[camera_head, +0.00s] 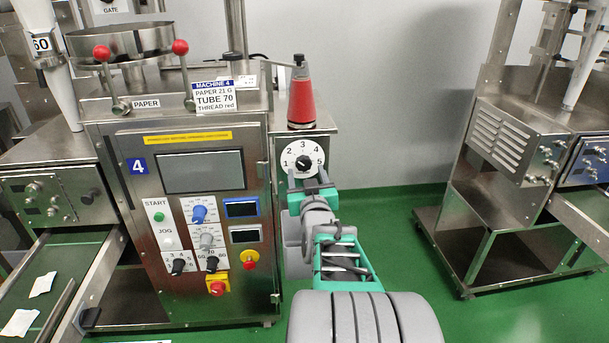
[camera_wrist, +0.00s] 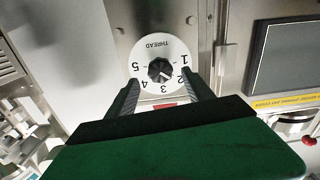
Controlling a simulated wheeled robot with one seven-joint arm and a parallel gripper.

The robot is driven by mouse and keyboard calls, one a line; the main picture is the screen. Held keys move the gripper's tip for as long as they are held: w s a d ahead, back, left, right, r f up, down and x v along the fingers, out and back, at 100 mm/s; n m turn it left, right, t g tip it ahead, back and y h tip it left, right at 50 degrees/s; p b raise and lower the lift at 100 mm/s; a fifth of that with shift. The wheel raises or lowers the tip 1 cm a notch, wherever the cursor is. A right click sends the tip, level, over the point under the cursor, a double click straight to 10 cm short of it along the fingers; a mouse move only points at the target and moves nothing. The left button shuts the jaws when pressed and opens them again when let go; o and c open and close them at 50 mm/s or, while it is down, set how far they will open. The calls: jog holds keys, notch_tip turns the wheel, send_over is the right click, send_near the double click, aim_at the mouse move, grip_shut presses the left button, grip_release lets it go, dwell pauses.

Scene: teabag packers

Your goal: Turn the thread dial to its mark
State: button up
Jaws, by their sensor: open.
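The thread dial (camera_head: 303,160) is a white round plate numbered 1 to 5 with a dark knob at its centre, on the machine's right side. In the wrist view the dial (camera_wrist: 152,50) appears upside down, with the word THREAD on it. A pale line on its knob (camera_wrist: 160,69) seems to point between 2 and 3. My gripper (camera_head: 309,184) is at the dial's lower edge in the head view. In the wrist view my gripper (camera_wrist: 162,86) is open, its fingers flanking the dial's numbered side. I cannot tell whether they touch anything.
A red thread cone (camera_head: 301,103) stands above the dial. A card (camera_head: 214,97) reads machine 4, paper 21 G, tube 70, thread red. The control panel (camera_head: 203,172) with several knobs is left of my arm. Another machine (camera_head: 520,150) stands at right, with green floor (camera_head: 385,215) between.

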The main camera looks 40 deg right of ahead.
aim_at(304, 165)
jog(key=x, duration=0.4)
grip_shut()
dwell(0.6)
